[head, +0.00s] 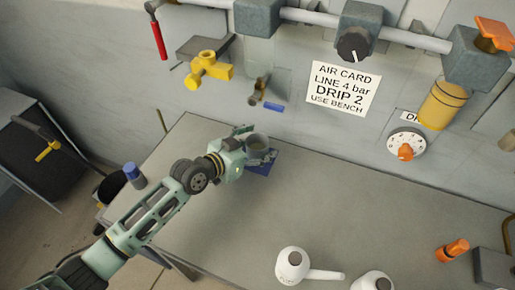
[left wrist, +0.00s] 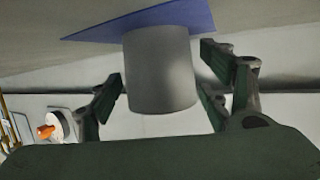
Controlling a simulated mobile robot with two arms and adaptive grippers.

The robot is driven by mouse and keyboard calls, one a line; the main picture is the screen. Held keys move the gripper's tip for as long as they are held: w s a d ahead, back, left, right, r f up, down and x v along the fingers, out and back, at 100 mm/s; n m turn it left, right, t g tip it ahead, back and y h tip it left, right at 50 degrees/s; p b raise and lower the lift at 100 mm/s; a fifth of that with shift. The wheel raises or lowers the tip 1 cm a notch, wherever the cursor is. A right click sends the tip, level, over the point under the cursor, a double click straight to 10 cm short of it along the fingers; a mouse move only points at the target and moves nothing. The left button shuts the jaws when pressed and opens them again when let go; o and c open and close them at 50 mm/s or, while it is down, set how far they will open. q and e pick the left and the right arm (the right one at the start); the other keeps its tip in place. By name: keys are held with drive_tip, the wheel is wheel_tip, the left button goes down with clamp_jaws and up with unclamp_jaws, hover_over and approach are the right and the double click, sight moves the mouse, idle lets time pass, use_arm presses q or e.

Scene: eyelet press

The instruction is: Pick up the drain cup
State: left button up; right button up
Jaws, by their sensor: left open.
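The drain cup (head: 258,143) is a plain grey cup standing on a blue mat (head: 262,168) on the bench. My left gripper (head: 243,149) is at the cup's left side in the head view. In the left wrist view the picture is upside down. There the cup (left wrist: 160,62) is in front of the open left gripper (left wrist: 163,92), with a finger to each side of it. A gap shows between the left finger and the cup; the right finger looks close to it, and I cannot tell whether it touches. My right gripper is not in view.
Two white handled items (head: 293,265) and an orange-capped item (head: 453,250) lie at the front right of the bench (head: 350,215). A blue-capped bottle (head: 133,175) is left of my arm. A yellow tap (head: 207,68) and pipework are on the wall behind. The bench's middle is clear.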

use_arm(q)
drive_tip(key=c, duration=1)
drive_tip(key=shift+r, duration=0.1)
drive_tip(key=shift+c, duration=0.2)
